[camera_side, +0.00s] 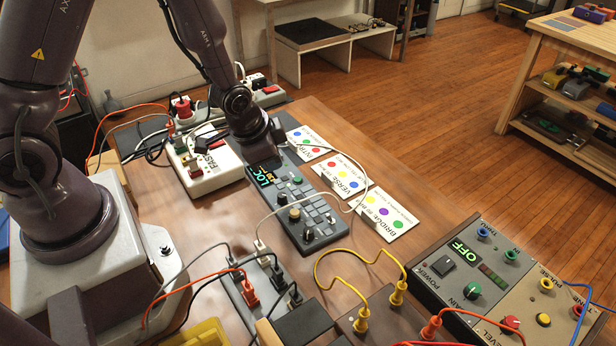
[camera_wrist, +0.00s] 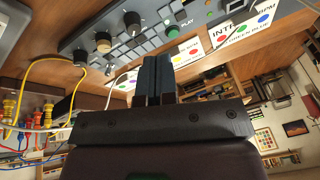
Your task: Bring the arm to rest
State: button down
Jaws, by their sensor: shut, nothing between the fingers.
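My gripper (camera_wrist: 154,62) is shut and empty; its two dark fingers lie together in the middle of the wrist view. In the side view my gripper (camera_side: 277,132) is over the far end of a dark grey control box (camera_side: 313,230). The box has knobs, rows of keys and a lit display reading "LOC". In the wrist view the control box (camera_wrist: 135,45) lies beyond the fingertips. I cannot tell how much gap there is between the fingers and the box.
Three cards (camera_side: 383,213) with coloured dots lie right of the box. A white box (camera_side: 203,163) marked "FAST" stands left of it. A power strip (camera_side: 250,292), yellow cables (camera_side: 340,251) and a panel reading "OFF" (camera_side: 470,285) are in front. A white cable crosses the control box.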

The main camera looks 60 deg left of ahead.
jog(key=s+d+r+n, duration=0.1)
jog(key=s+r, duration=0.3)
jog(key=r, duration=0.4)
jog(key=s+d+r+n, duration=0.1)
jog(key=s+r, duration=0.4)
jog(key=r, duration=0.3)
jog(key=s+d+r+n+t, duration=0.1)
jog(key=s+r, duration=0.3)
jog(key=r, duration=0.5)
jog(key=shift+s+n+h, duration=0.25)
jog(key=shift+n+h, duration=0.05)
jog(key=shift+n, duration=0.3)
jog(key=shift+r, duration=0.1)
